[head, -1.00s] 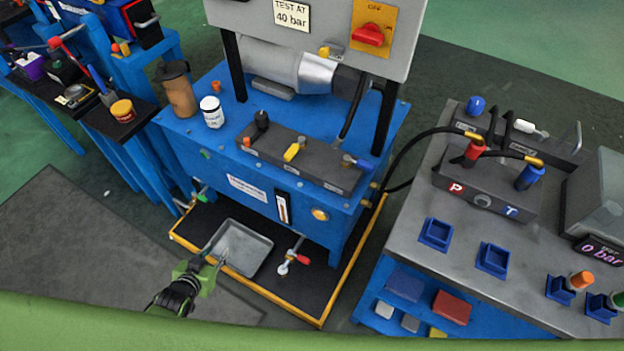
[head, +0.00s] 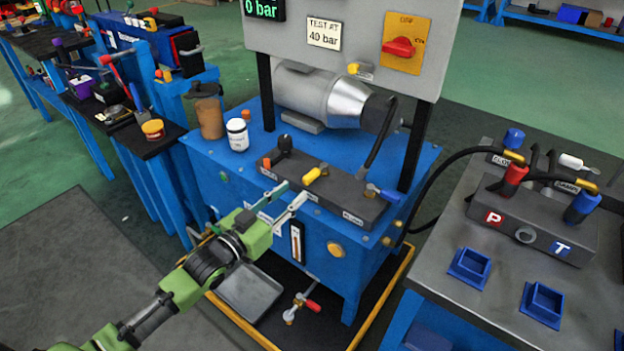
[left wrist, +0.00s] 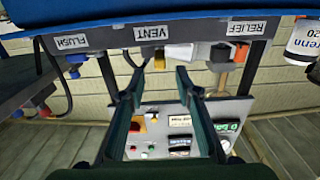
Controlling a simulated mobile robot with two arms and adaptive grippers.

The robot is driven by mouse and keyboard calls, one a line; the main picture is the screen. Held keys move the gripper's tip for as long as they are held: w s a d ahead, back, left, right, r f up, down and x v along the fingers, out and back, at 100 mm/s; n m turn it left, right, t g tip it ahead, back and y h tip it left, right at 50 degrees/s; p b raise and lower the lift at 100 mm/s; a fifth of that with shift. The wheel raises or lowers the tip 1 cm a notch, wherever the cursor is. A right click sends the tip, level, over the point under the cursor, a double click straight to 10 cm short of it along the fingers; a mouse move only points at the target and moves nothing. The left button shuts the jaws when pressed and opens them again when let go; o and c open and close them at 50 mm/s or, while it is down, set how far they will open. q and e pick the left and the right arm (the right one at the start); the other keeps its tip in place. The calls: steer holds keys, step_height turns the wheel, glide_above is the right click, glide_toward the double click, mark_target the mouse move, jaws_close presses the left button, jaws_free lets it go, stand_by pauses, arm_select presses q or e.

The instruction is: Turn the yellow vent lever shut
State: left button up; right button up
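The yellow vent lever (head: 314,174) sits in the middle of the dark valve block (head: 341,199) on the blue unit. My left gripper (head: 296,190) is open and empty, its fingertips just in front of the block and a little short of the lever. In the left wrist view, which is upside down, the VENT label (left wrist: 152,32) is up front and the yellow lever (left wrist: 160,60) shows between the tips of my left gripper (left wrist: 159,72). I cannot tell whether they touch. My right gripper is in neither view.
A brown jug (head: 209,112) and a white jar (head: 237,135) stand at the left. A tray (head: 249,293) and a red-handled drain tap (head: 304,306) are below.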

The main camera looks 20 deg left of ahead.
mark_target(305, 183)
arm_select(q)
steer(key=b+x, duration=0.1)
steer(key=x, duration=0.8)
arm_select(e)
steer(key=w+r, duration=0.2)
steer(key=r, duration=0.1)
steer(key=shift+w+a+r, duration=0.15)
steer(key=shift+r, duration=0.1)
arm_select(q)
steer(key=shift+f, duration=0.1)
jaws_close()
